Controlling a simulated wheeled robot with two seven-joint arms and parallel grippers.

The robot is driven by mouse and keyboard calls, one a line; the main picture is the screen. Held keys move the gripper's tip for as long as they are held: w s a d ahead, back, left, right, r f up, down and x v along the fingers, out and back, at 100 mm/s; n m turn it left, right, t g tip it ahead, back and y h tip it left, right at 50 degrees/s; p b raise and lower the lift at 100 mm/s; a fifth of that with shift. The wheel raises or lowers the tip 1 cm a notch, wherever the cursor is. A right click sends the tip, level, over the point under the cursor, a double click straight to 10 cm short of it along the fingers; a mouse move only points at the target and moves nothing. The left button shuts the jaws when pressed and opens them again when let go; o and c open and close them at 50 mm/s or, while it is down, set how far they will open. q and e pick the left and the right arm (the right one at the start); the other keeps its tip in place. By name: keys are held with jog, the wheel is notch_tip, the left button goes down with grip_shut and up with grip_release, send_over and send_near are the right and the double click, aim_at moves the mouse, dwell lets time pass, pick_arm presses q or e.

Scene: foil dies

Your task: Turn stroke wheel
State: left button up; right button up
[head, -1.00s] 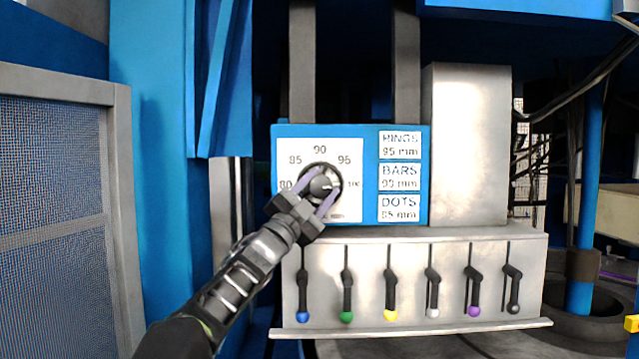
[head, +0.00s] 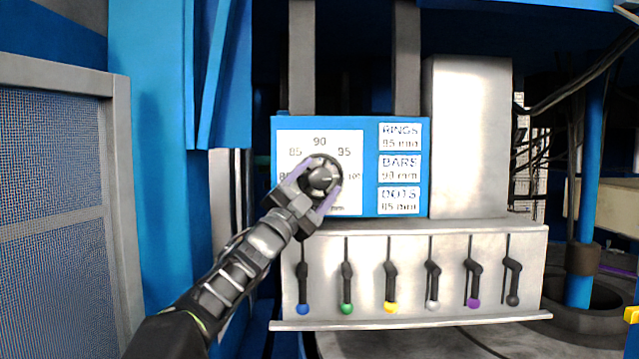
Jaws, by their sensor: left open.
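The stroke wheel is a dark round knob (head: 321,178) on a white dial plate (head: 347,203) marked 80 to 100 mm, on a blue panel. A pale mark shows on the knob's face, towards the right. My left gripper (head: 314,187) is open, its two purple fingers at the lower left and lower right of the knob. I cannot tell whether the fingers touch it. The gripper hides the lower part of the dial.
Labels for rings, bars and dots (head: 400,167) sit right of the dial. Below is a grey lever box (head: 415,240) with several colour-tipped levers. A mesh panel (head: 50,200) stands at the left. A grey box (head: 468,135) stands right of the panel.

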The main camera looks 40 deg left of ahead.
aim_at(316, 184)
pick_arm(q)
jog(key=b+v, duration=0.3)
jog(key=v, duration=0.2)
jog(key=shift+s+f, duration=0.25)
jog(key=shift+f, duration=0.05)
jog(key=shift+s+f, duration=0.2)
jog(key=shift+s, duration=0.35)
